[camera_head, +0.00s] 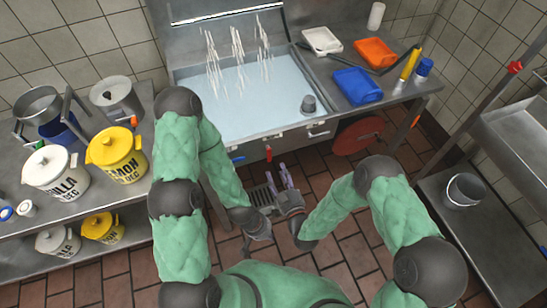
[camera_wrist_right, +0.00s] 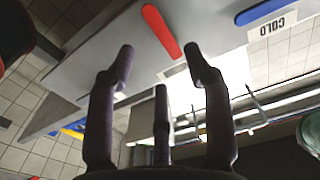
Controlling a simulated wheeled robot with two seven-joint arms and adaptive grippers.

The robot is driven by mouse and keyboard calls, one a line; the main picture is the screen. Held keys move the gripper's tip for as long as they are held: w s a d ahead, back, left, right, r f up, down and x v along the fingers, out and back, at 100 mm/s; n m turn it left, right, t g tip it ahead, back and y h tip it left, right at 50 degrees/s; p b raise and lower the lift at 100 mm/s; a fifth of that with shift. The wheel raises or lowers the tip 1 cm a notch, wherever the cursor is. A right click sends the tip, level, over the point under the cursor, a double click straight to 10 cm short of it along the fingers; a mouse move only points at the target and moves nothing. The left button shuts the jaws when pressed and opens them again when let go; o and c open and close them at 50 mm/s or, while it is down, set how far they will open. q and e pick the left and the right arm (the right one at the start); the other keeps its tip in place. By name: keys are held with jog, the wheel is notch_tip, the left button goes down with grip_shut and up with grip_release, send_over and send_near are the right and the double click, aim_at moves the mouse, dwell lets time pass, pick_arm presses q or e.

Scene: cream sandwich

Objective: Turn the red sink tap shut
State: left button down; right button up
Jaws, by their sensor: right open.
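The red tap lever (camera_head: 269,153) is on the front of the sink unit (camera_head: 290,138). In the right wrist view the red lever (camera_wrist_right: 162,30) is a long flat handle, slanting, beyond and above the gap between the fingertips, apart from them. My right gripper (camera_head: 280,177) points up toward the sink front, below and slightly right of the lever. Its fingers are spread and empty in the wrist view (camera_wrist_right: 157,75). My left gripper (camera_head: 247,250) hangs lower, near my body, away from the tap; its finger opening is unclear.
A blue lever (camera_head: 238,158) is left of the red one, beside a "COLD" label (camera_wrist_right: 272,27) in the wrist view. Pots and tins, including a yellow tin (camera_head: 117,158), stand on the left counter. A round red disc (camera_head: 358,137) is under the right side of the sink unit.

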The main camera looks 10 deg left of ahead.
aim_at(271, 156)
jog(key=b+x, duration=0.1)
jog(key=x, duration=0.6)
jog(key=shift+w+a, duration=0.2)
jog(key=shift+w, duration=0.05)
grip_shut()
